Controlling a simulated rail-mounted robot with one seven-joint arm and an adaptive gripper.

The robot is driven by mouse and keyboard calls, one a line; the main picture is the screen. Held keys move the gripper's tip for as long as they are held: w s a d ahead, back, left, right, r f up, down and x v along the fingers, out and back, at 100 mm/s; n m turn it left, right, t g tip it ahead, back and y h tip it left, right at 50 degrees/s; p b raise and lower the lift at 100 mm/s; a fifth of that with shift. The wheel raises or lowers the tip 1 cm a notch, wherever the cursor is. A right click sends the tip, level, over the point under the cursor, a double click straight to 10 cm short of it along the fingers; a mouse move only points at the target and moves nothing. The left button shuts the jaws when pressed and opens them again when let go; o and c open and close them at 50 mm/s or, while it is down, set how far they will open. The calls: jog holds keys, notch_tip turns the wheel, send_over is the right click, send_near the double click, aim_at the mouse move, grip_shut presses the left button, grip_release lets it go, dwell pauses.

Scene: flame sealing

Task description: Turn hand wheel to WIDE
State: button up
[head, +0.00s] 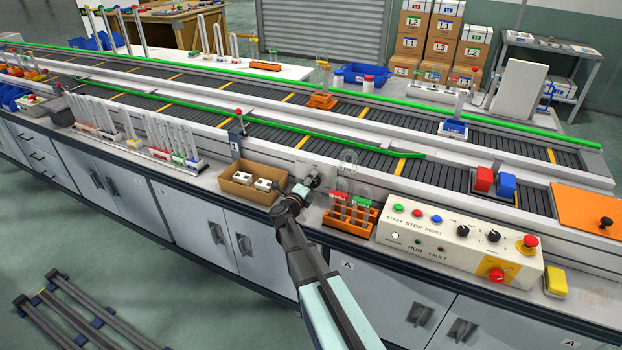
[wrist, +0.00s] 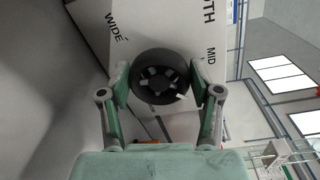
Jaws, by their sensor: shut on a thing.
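The black hand wheel (wrist: 160,76) sits on a light panel in the wrist view, with spokes and pale gaps inside its rim. The panel prints WIDE to the upper left, MID to the right and part of a word ending in TH above. My gripper (wrist: 162,82) is shut on the wheel, one finger pad on each side of the rim. In the head view my gripper (head: 301,190) reaches the wheel (head: 312,181) at the conveyor's front side. I cannot tell which label the wheel's setting points to.
A cardboard box (head: 237,187) with white parts stands left of my gripper. An orange rack (head: 352,218) with clear tubes stands close on the right. Further right is a control panel (head: 455,240) with buttons and knobs. The conveyor (head: 330,138) runs behind.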

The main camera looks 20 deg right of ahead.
jog(key=shift+n+p, duration=0.3)
jog(key=shift+n, duration=0.3)
jog(key=o, duration=1.1)
jog(key=v, duration=1.2)
